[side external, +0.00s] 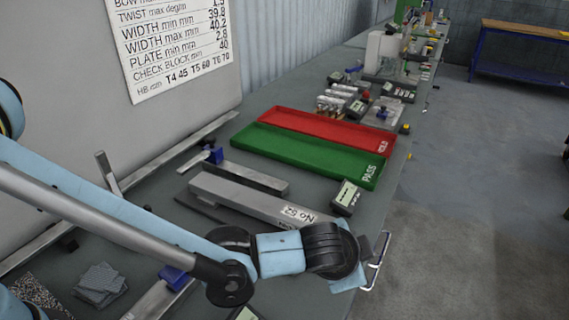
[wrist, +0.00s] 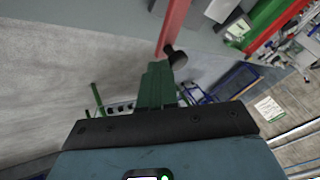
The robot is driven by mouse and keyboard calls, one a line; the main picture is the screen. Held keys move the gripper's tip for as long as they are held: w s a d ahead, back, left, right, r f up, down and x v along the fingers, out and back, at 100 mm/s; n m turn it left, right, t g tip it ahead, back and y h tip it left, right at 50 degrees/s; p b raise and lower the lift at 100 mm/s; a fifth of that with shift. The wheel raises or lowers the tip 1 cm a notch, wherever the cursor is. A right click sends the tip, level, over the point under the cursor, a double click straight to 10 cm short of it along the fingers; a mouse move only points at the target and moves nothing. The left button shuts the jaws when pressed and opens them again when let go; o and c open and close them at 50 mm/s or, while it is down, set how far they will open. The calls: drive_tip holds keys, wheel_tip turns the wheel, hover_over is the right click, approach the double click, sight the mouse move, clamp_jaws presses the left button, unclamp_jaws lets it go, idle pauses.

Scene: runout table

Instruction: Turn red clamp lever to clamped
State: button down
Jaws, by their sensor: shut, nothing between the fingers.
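A red bar with a black knob at its end, which looks like the clamp lever (wrist: 175,22), comes down from the top of the wrist view. Its knob (wrist: 176,57) is at the bar's lower end. My gripper (wrist: 157,68) shows green fingers, shut and empty, with the tips just below and left of the knob in the picture. I cannot tell whether they touch it. In the side external view my gripper (side external: 378,250) is past the table's front edge, beyond my wrist. The lever is not visible there, and the clamp's body is not clearly seen.
A long grey bar marked No 52 (side external: 250,200) lies on the table (side external: 330,215) behind my wrist. A green PASS tray (side external: 300,150), a red HOLD tray (side external: 335,130) and a small display box (side external: 346,195) lie beyond. Floor space beside the table (side external: 460,220) is clear.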

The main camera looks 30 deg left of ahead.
drive_tip(key=w+a+n+g+y, duration=0.2)
drive_tip(key=w+a+n+y, duration=0.4)
drive_tip(key=w+n, duration=0.4)
drive_tip(key=shift+w+a+n+g, duration=0.15)
drive_tip(key=shift+a+n+g, duration=0.15)
drive_tip(key=shift+n, duration=0.2)
idle(0.3)
idle(0.4)
